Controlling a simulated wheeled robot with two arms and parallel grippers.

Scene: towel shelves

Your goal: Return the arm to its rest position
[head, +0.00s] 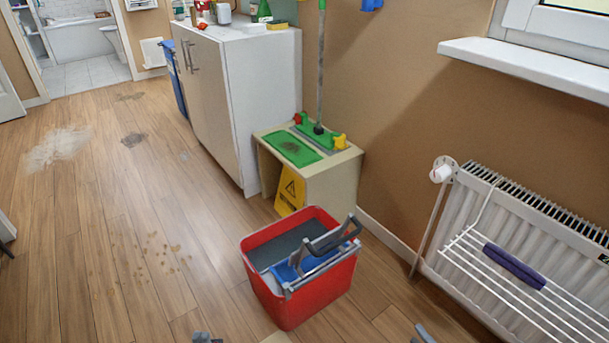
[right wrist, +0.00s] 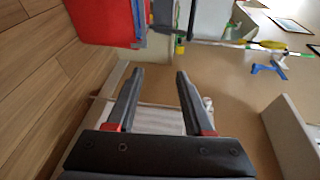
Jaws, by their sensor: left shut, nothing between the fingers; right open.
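My left gripper (head: 203,338) shows only as a small grey tip at the bottom edge of the head view, shut and with nothing seen in it. My right gripper (head: 424,333) shows partly at the bottom edge, to the right of the red bucket. In the right wrist view, the right gripper's two dark fingers (right wrist: 158,72) are spread apart and empty. Most of both arms is out of view.
A red bucket (head: 318,302) with a wringer stands on the floor ahead. A drying rack with a purple cloth (head: 514,266) hangs at the radiator (head: 470,190) on the right. A small cabinet (head: 335,185) and white cupboard (head: 225,105) stand behind. Floor at left is open, with stains.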

